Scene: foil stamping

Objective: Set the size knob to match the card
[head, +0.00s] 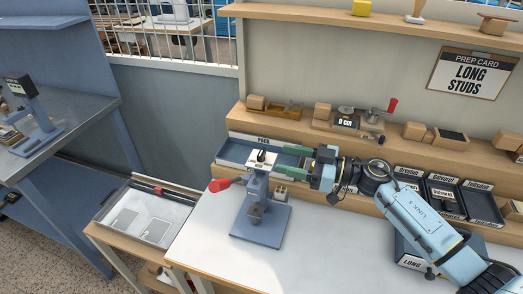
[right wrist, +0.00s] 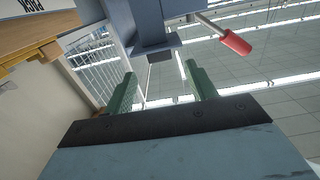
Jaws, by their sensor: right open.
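The prep card (head: 473,73) hangs on the back wall and reads "LONG STUDS". The blue-grey press (head: 259,217) stands on the white bench, with a red-handled lever (head: 221,185) at its left. A small dark knob (head: 262,156) sits on a pale plate on top of the press; its setting is too small to read. My right gripper (head: 281,160) is open, its green fingers pointing left towards the press head, just right of the knob. In the right wrist view, part of the press (right wrist: 150,25) shows beyond the open fingers (right wrist: 161,88). My left gripper is not in view.
A tray (head: 229,151) lies behind the press. Labelled dark bins (head: 442,197) stand at the right, and a wooden ledge (head: 300,127) holds blocks and a small gauge. A low side table (head: 122,240) bears a pale tray. The bench front is clear.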

